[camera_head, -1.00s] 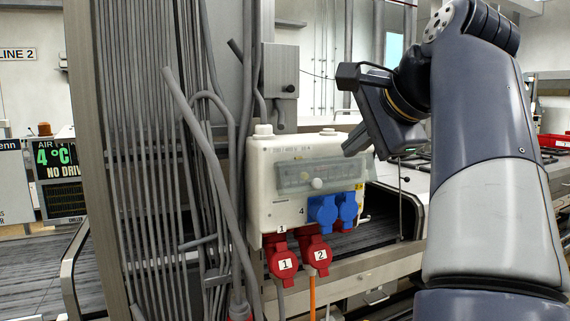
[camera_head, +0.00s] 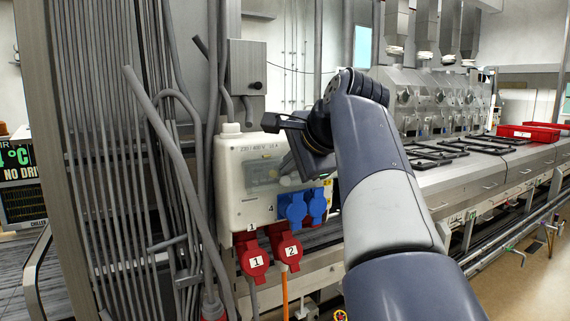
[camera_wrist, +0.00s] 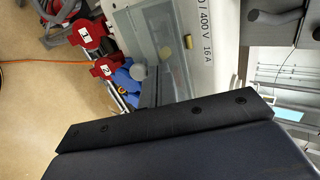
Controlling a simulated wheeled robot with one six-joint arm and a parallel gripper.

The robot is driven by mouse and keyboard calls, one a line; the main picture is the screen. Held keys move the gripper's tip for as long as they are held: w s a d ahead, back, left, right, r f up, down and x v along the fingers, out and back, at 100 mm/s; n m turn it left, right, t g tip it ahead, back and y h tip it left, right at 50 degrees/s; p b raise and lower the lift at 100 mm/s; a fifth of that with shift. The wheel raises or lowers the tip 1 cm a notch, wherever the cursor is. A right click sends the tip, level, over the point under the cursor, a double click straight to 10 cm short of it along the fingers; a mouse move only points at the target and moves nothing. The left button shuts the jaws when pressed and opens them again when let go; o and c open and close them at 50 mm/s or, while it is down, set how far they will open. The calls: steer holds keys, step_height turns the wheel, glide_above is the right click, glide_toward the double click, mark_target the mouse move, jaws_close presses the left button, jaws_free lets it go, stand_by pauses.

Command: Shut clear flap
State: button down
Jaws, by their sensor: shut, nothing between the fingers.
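The clear flap (camera_head: 263,174) is a see-through pane on the front of a cream socket box (camera_head: 234,209). It seems to stand out from the box face, but its exact angle is hard to tell. A pale round knob (camera_head: 287,181) sits on it. In the wrist view the flap (camera_wrist: 160,35) and its grey knob (camera_wrist: 138,72) lie just beyond my fingers. My gripper (camera_head: 292,176) is shut and empty, in front of the flap's right part, which it hides. In the wrist view my gripper (camera_wrist: 163,88) is close to the pane; contact cannot be told.
Blue plugs (camera_head: 296,208) and red plugs (camera_head: 254,260) with hanging cables stick out below the flap. Grey pipes (camera_head: 170,150) stand left of the box. A grey switch box (camera_head: 247,68) is above. A steel line with burners (camera_head: 440,152) runs to the right, with open floor in front.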

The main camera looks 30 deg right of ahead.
steer(key=f+t+b, duration=0.1)
steer(key=b, duration=0.2)
steer(key=t+b, duration=0.1)
steer(key=b, duration=0.3)
steer(key=shift+f+t, duration=0.3)
steer(key=shift+t, duration=0.1)
steer(key=shift+w+r, duration=0.1)
steer(key=shift+r, duration=0.1)
steer(key=shift+w+f, duration=0.3)
steer(key=shift+f, duration=0.4)
